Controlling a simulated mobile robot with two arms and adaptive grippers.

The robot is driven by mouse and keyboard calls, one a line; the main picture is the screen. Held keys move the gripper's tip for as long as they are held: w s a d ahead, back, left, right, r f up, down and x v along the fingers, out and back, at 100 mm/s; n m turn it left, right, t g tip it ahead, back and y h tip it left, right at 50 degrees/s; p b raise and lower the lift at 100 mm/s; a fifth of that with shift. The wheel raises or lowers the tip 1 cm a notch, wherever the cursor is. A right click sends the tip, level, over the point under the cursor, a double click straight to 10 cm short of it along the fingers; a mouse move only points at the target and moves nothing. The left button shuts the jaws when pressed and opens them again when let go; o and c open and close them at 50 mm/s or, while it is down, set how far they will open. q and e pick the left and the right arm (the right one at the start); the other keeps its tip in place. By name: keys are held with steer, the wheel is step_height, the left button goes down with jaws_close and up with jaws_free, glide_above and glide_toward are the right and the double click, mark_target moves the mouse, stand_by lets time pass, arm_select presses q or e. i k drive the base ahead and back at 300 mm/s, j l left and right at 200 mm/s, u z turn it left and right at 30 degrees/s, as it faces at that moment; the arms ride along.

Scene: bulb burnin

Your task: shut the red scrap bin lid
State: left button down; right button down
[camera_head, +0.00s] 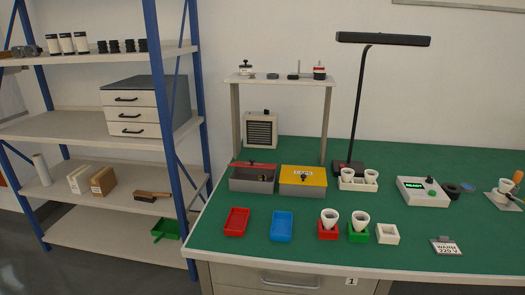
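The scrap bin (253,186) is a grey box at the back left of the green bench top. Its red lid (262,165) shows as a thin red strip along the bin's back edge. The lid stands open, and small dark and brassy pieces (265,178) show inside the bin. Neither of my grippers is in view.
A grey bin with a shut yellow lid (294,177) stands close on the right. A shelf post (236,120) rises behind. Red (237,221) and blue (282,225) trays lie in front. A black lamp (357,110) stands right of the bins.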

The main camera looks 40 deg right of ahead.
mark_target(252, 163)
steer(key=i+l, duration=0.1)
steer(key=l, duration=0.35)
steer(key=i+l, duration=0.1)
steer(key=l, duration=0.35)
steer(key=i+l, duration=0.1)
steer(key=l, duration=0.35)
